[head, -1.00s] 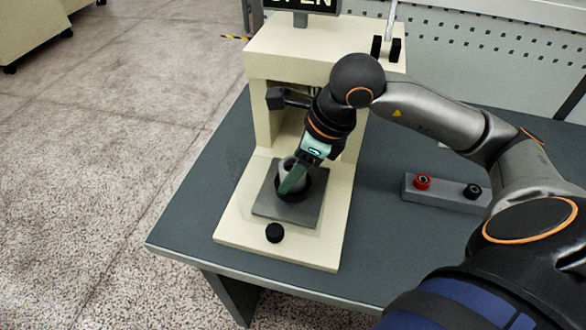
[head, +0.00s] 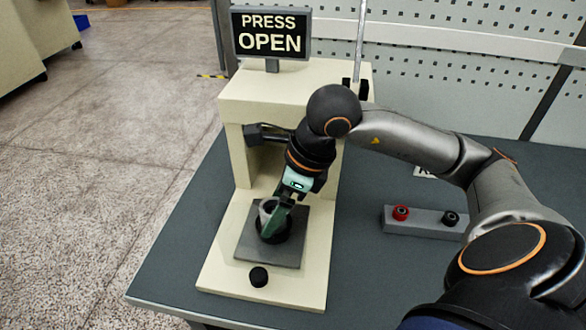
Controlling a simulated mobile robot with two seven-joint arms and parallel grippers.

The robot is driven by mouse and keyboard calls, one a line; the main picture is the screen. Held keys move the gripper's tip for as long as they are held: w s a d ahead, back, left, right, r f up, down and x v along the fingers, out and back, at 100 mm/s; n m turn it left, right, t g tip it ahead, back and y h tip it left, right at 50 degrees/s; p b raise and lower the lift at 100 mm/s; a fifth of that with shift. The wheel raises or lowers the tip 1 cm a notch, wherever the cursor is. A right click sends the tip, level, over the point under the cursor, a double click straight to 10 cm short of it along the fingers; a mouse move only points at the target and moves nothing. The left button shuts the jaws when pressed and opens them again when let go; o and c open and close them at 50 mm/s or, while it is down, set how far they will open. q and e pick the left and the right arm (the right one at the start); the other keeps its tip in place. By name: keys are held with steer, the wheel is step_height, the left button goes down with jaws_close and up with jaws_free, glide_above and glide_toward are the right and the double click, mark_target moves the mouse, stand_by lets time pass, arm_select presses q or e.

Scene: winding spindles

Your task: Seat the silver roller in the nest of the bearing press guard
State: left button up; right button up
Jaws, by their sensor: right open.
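The silver roller (head: 268,206) stands upright in the dark round nest (head: 272,236) on the grey plate of the cream press (head: 285,85). My right gripper (head: 272,222) reaches down at a tilt over the roller, its green fingers open around or beside it; the near finger covers part of the roller. I cannot tell whether the fingers touch it, or whether the roller is fully down in the nest. The sign (head: 271,35) on top reads PRESS OPEN. My left gripper is not in view.
A black knob (head: 259,277) is on the press base in front of the plate. A grey box with a red button (head: 401,213) and a black button (head: 450,218) sits right on the dark table (head: 375,265). A perforated panel (head: 460,60) stands behind.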

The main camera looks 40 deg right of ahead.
steer(key=p+v, duration=0.1)
steer(key=v, duration=0.9)
steer(key=shift+r, duration=0.15)
